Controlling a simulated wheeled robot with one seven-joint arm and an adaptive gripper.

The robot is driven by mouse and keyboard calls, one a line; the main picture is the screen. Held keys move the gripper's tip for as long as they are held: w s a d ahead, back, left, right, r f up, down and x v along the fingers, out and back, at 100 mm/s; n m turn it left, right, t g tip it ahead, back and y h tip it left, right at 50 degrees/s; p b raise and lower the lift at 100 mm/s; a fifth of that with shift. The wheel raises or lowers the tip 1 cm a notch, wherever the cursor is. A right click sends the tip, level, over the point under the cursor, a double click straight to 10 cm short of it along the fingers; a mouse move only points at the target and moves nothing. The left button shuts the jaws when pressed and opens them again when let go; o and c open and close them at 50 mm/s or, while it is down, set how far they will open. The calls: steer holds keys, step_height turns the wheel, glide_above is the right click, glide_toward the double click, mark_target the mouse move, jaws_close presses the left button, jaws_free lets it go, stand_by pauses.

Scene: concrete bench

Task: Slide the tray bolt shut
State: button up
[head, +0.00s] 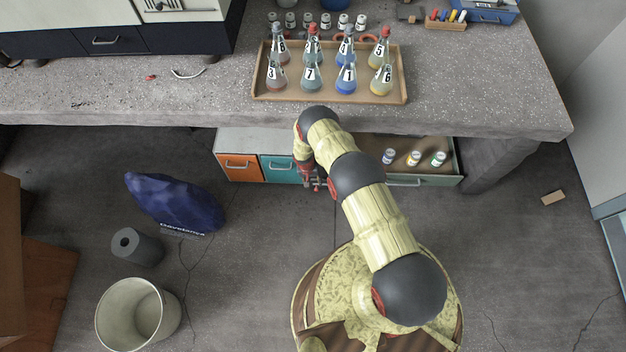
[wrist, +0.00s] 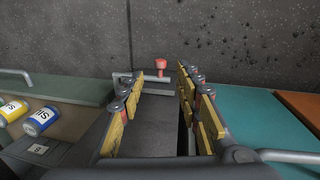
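A small red knob (wrist: 161,64) stands on a grey metal strip in the wrist view, ahead of and between my fingertips. I take it to be the bolt's handle; how far the bolt is slid cannot be told. My gripper (wrist: 160,82) is open, its yellow-padded fingers spread on either side with nothing seen held. In the head view my gripper (head: 318,184) is low at the front of the drawers, and my arm hides part of that spot. An open drawer tray (head: 405,183) holding several small vials is right of my gripper there.
A teal drawer (head: 281,169) and an orange drawer (head: 240,167) are left of my gripper. Above, the bench carries a wooden tray (head: 330,99) of numbered flasks. A blue bag (head: 172,204), a grey roll (head: 137,248) and a bucket (head: 138,314) stand on the floor.

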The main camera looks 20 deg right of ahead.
mark_target(316, 189)
steer(key=f+b, duration=0.1)
steer(key=f, duration=0.1)
steer(key=f+b, duration=0.1)
steer(key=f, duration=0.2)
steer(key=d+f+b, duration=0.1)
steer(key=f, duration=0.1)
steer(key=shift+d+f, duration=0.1)
steer(key=shift+f, duration=0.2)
steer(key=c, duration=0.3)
jaws_close()
stand_by(0.5)
